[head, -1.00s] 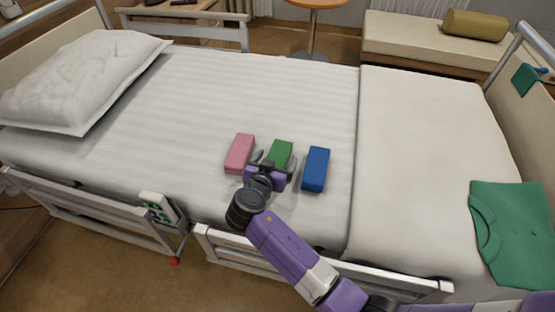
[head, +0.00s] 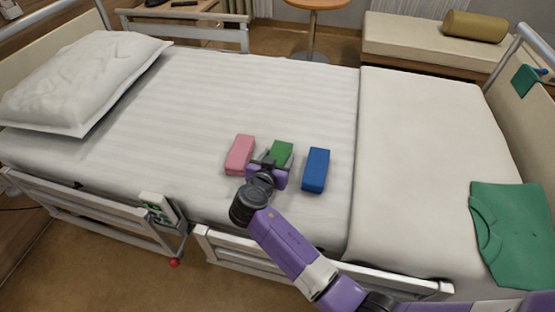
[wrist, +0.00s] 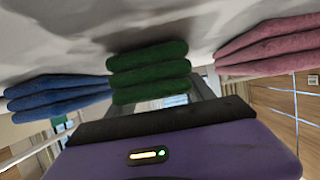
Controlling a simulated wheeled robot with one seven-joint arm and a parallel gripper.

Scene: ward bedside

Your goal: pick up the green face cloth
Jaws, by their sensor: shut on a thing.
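The green face cloth (head: 282,150) is a folded stack on the bed, between a pink cloth (head: 240,155) and a blue cloth (head: 315,170). My gripper (head: 272,166) is at its near end, shut on it. The gripper body hides the near part of the cloth in the head view. In the wrist view the green cloth (wrist: 150,72) shows its folded layers straight ahead of the gripper. The blue cloth (wrist: 55,97) and pink cloth (wrist: 270,45) show on either side, apart from it. The cloth still appears to be at the sheet.
The bed sheet (head: 240,90) is clear beyond the cloths. A pillow (head: 85,75) lies at the left and a green garment (head: 515,235) at the right. A bed rail (head: 330,262) with a hand control (head: 158,208) runs along the near side.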

